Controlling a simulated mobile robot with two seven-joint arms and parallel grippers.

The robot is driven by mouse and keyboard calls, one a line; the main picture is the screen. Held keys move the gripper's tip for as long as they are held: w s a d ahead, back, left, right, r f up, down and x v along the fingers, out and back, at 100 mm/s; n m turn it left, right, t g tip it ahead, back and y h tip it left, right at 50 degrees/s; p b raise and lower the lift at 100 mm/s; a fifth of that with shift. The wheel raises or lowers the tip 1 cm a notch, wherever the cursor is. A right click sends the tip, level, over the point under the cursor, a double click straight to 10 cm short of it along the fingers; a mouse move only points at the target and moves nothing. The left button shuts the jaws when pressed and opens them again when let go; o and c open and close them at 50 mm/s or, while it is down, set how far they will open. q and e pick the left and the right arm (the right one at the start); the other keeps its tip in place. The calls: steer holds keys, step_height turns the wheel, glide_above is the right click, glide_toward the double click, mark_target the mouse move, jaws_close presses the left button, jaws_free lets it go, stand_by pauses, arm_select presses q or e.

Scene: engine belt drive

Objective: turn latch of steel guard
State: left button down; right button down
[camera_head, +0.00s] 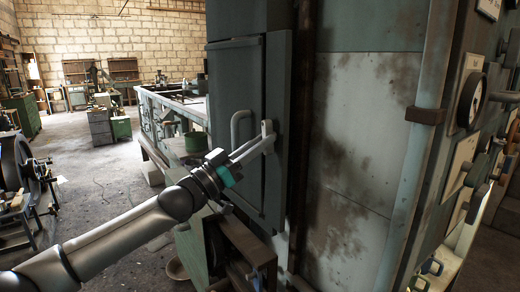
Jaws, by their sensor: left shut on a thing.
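The steel guard (236,75) is a grey-green upright door panel on the tall cabinet in the middle of the camera_head view. A pale, small latch (267,128) stands out near its right edge. My left gripper (261,146) reaches in from the lower left and is shut on the latch. The fingertips cover part of the latch, so its exact angle is hard to tell. My right gripper is not in view.
A stained cabinet side (365,110) and a pale vertical pipe (420,135) stand to the right. A gauge and several knobs line the far right panel. Open concrete floor (95,185) lies at left.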

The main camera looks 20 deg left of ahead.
arm_select(q)
steer(key=shift+m+g+h, duration=0.4)
steer(key=shift+m+h, duration=0.1)
steer(key=shift+m, duration=0.7)
steer(key=c, duration=0.8)
jaws_free()
steer(key=shift+a+f, duration=0.1)
steer(key=v, duration=1.5)
